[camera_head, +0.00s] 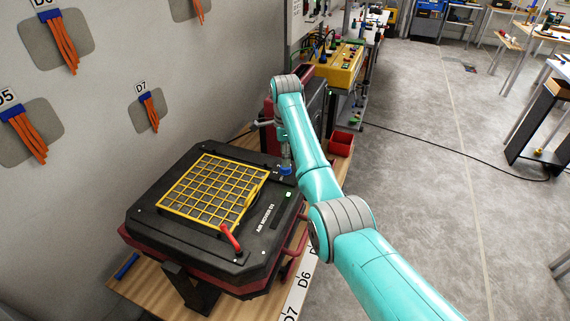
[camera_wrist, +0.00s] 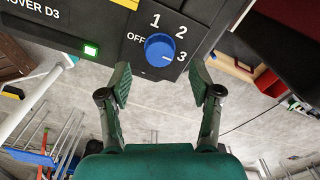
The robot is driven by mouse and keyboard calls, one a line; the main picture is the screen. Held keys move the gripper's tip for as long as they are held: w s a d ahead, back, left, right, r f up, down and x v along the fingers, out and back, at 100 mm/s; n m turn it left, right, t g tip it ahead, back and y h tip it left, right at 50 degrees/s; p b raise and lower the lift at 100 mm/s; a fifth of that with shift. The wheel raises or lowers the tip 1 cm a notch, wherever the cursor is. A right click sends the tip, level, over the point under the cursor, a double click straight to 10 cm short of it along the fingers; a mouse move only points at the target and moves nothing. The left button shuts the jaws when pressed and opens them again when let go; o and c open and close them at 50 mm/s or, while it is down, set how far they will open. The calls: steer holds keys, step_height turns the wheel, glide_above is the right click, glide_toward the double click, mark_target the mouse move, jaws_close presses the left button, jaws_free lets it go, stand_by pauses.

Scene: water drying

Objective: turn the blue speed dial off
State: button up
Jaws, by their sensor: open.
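The blue speed dial (camera_wrist: 159,48) is on the black panel of the air mover, with the labels OFF, 1, 2 and 3 around it. A small white mark on its lower right side appears to point toward the 3. In the head view the dial (camera_head: 286,171) shows at the right corner of the air mover (camera_head: 262,214). My gripper (camera_wrist: 161,82) is open and empty. Its two green fingers are spread to the left and right, just short of the dial and apart from it. In the head view my gripper (camera_head: 285,152) is small and partly hidden by my arm.
A lit green indicator (camera_wrist: 91,50) is left of the dial. A yellow grille (camera_head: 214,188) and a red lever (camera_head: 231,238) are on top of the air mover. A yellow control box (camera_head: 338,65) and a red bin (camera_head: 341,144) stand behind. The floor at right is open, with a cable across it.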

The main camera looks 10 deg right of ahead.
steer(key=shift+f, duration=2.25)
steer(key=c, duration=1.1)
steer(key=shift+c, duration=0.2)
